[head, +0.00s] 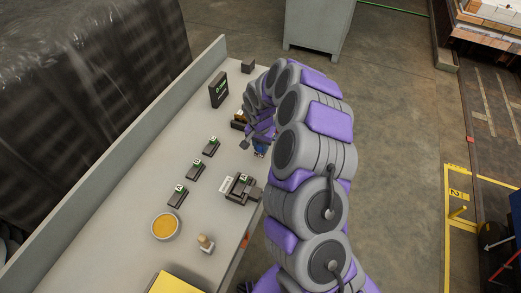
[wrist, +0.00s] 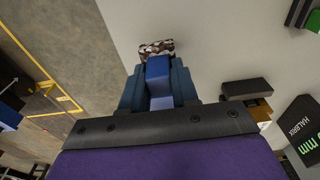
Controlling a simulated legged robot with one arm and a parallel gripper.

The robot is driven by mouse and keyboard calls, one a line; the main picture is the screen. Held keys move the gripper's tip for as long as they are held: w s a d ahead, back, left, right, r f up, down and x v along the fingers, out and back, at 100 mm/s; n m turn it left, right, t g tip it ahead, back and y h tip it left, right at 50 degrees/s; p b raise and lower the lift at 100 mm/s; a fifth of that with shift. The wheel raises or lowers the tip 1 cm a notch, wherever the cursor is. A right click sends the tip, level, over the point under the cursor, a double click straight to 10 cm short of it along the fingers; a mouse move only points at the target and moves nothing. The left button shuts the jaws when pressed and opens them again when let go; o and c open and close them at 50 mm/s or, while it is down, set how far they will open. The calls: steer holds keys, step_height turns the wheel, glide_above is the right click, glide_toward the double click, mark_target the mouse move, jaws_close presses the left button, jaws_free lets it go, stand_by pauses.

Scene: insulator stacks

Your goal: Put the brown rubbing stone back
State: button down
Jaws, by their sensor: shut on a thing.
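My gripper (wrist: 157,75) has blue fingers and is shut on a speckled brown-and-white piece, which I take to be the brown rubbing stone (wrist: 157,48). The stone shows at the fingertips in the wrist view, above the pale bench top. In the head view my gripper (head: 260,150) is at the right edge of the bench, partly behind my arm, and the stone cannot be made out there. A dark holder with an orange-brown part (head: 239,118) is just beyond the gripper. Several dark stands with green labels (head: 195,169) are to its left and nearer.
The long grey bench (head: 130,218) has a raised wall along its left side. A black box (head: 219,89) and a small dark block (head: 248,65) are at its far end. A bowl of orange contents (head: 165,226) and a small brush-like tool (head: 206,243) stand nearer.

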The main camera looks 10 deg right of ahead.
mark_target(260, 149)
steer(key=shift+w+f, duration=0.1)
steer(key=shift+w, duration=0.35)
step_height(260, 149, down, 4)
steer(key=shift+r+b, duration=0.25)
steer(key=shift+b, duration=0.45)
steer(key=shift+s+r, duration=0.1)
steer(key=c, duration=0.8)
jaws_free()
steer(key=shift+c, duration=0.2)
